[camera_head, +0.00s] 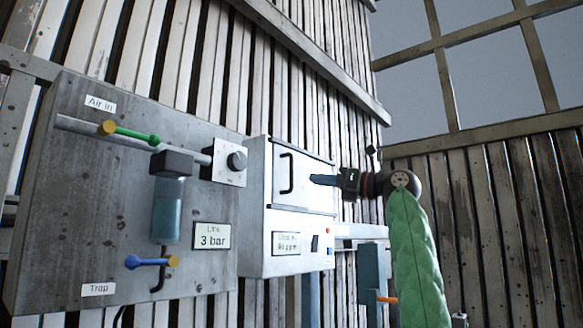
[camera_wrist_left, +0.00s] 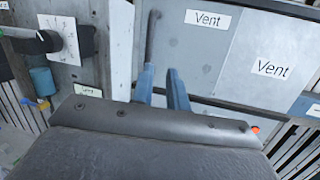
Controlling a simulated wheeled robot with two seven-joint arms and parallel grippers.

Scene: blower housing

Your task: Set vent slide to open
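In the left wrist view, a grey panel carries one "Vent" label (camera_wrist_left: 208,19) at the top. A lighter grey plate with a second "Vent" label (camera_wrist_left: 272,68) is to its right. I cannot tell the slide's position from this. A dark upright bar handle (camera_wrist_left: 152,38) stands left of the labels; it also shows on the light grey cabinet in the head view (camera_head: 287,173). My left gripper (camera_head: 312,179) points at the cabinet front, right of the handle. Its blue-grey fingers (camera_wrist_left: 160,72) are apart with nothing visible between them. My right gripper is not in view.
Left of the cabinet (camera_head: 252,225), a grey board (camera_head: 70,200) holds a green lever (camera_head: 135,134), a blue lever (camera_head: 148,262), a knob (camera_head: 236,161) and a "3 bar" sign (camera_head: 212,237). An orange-handled lever (camera_head: 387,299) is below my arm. Plank walls stand behind.

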